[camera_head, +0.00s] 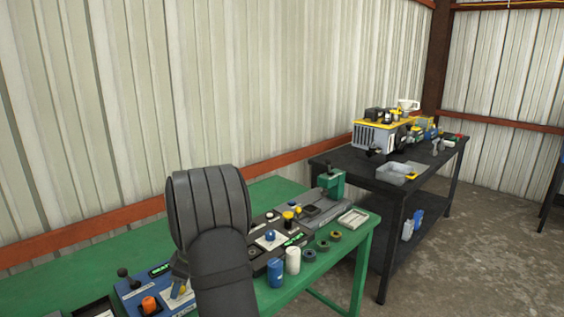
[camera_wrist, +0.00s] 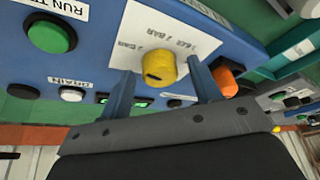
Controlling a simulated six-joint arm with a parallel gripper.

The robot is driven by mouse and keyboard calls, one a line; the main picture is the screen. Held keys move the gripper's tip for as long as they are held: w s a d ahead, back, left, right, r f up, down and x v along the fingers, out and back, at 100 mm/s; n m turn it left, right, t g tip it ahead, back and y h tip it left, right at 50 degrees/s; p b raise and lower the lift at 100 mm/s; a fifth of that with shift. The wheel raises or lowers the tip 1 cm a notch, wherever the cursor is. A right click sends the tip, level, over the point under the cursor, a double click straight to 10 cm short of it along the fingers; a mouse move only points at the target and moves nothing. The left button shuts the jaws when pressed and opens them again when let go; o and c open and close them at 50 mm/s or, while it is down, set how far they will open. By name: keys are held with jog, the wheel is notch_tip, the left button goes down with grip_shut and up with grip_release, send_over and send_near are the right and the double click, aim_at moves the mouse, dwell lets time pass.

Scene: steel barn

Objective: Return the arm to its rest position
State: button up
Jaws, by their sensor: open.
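My gripper (camera_wrist: 158,70) is open in the wrist view. Its two blue-grey fingers stand either side of a yellow knob (camera_wrist: 159,67) on a blue control panel (camera_wrist: 100,55), with a visible gap on each side. How far the fingertips are from the panel face is hard to tell. In the head view my dark arm (camera_head: 212,225) reaches over the green bench (camera_head: 85,245) and hides much of the gripper. The blue control box (camera_head: 130,295) shows at the arm's lower left.
Beside the knob are an orange knob (camera_wrist: 225,80), a green button (camera_wrist: 50,37) and a white button (camera_wrist: 72,94). On the bench stand a blue can (camera_head: 275,273) and a white can (camera_head: 293,260). A black table (camera_head: 345,158) with a toolbox stands further right.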

jog(key=shift+s+m+t+h, duration=0.2)
jog(key=shift+m+t, duration=0.45)
jog(key=shift+m, duration=1.1)
jog(key=shift+m+t+h, duration=0.3)
jog(key=shift+m+t, duration=0.35)
jog(key=shift+m, duration=1.1)
jog(key=shift+a, duration=0.1)
jog(key=o, duration=0.9)
jog(key=shift+o, duration=0.2)
jog(key=s+a+r+n, duration=0.2)
jog(key=a+r+n, duration=0.25)
jog(key=r, duration=0.35)
jog(key=s+a+r+n+h, duration=0.1)
jog(key=s+a+r+n, duration=0.1)
jog(key=a+r+n, duration=0.35)
jog(key=s+a+r+n, duration=0.25)
jog(key=r+n, duration=0.35)
jog(key=r, duration=0.4)
jog(key=x, duration=1)
jog(key=shift+w+a+t, duration=0.25)
jog(key=shift+w+t, duration=0.05)
jog(key=shift+t, duration=0.1)
